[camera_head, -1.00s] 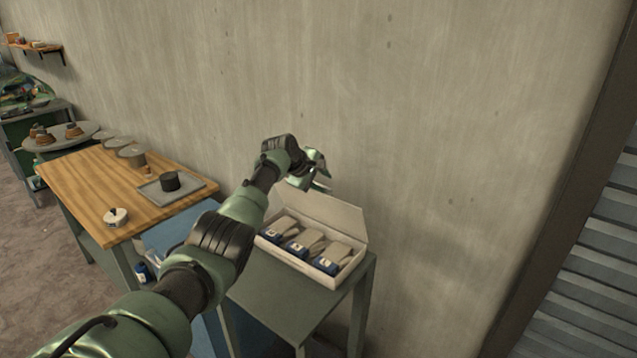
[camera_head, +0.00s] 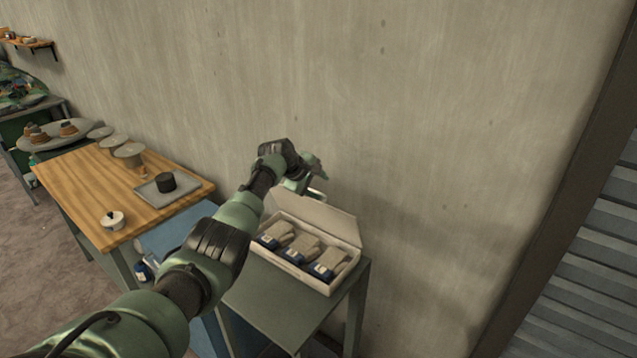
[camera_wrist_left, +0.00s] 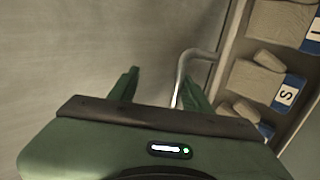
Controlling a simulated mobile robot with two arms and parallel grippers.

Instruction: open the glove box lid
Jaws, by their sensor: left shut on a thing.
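The glove box (camera_head: 318,283) is a pale open carton on a small green table. Its lid (camera_head: 325,219) stands raised at the back, near the wall. Folded grey gloves with blue labels (camera_head: 300,246) lie inside; they also show at the right of the left wrist view (camera_wrist_left: 262,82). My left gripper (camera_head: 312,182) is at the top edge of the lid. In the wrist view a curved metal handle (camera_wrist_left: 186,65) reaches to my left gripper's fingers (camera_wrist_left: 160,88). The gripper is shut on the handle; the exact contact is hard to see. My right gripper is not in view.
A wooden table (camera_head: 85,190) stands to the left with a grey tray (camera_head: 183,199), a dark cup and a small white pot (camera_head: 112,221). The wall (camera_head: 400,120) is close behind the box. Slatted grey panels (camera_head: 575,290) are at the right.

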